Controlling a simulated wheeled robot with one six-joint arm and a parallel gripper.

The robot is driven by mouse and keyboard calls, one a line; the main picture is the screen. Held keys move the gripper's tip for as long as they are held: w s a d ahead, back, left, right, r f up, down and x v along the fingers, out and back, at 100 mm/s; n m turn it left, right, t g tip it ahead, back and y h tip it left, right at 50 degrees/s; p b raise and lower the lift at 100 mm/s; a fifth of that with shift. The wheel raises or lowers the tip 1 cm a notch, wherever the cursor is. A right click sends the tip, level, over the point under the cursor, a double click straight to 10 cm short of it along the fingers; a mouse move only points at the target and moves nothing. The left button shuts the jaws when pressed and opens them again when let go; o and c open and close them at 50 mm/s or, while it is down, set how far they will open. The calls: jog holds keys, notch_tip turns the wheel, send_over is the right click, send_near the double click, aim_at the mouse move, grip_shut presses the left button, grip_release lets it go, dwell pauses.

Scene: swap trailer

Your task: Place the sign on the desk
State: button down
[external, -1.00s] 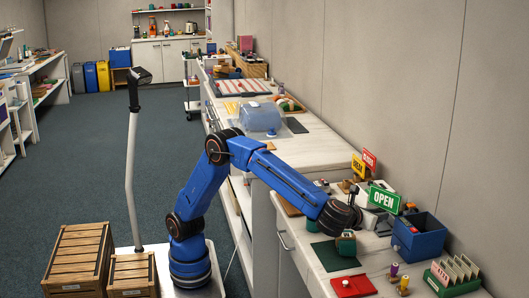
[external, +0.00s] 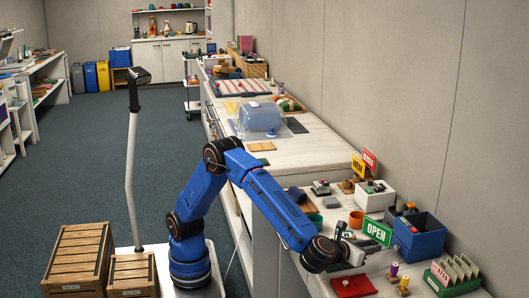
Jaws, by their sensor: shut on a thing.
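The green sign with white OPEN lettering (external: 377,231) is tilted, its right end lower, near the right part of the white desk (external: 337,213). My gripper (external: 352,243) is at the sign's left end, low over the front part of the desk, and is shut on the sign. The exact grip and the sign's lower edge are partly hidden. I cannot tell whether the sign touches the desk. A yellow sign (external: 359,166) and a red sign (external: 369,159) stand farther back by the wall.
A blue bin (external: 419,238) is close to the sign's right. A red pad (external: 354,287), small coloured figures (external: 394,270) and a green card rack (external: 452,277) are in front. A terracotta pot (external: 356,219), green cup (external: 314,222) and white box (external: 375,197) stand behind.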

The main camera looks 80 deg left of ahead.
jog(key=shift+f, duration=1.3)
jog(key=c, duration=1.8)
grip_release()
jog(key=v, duration=1.2)
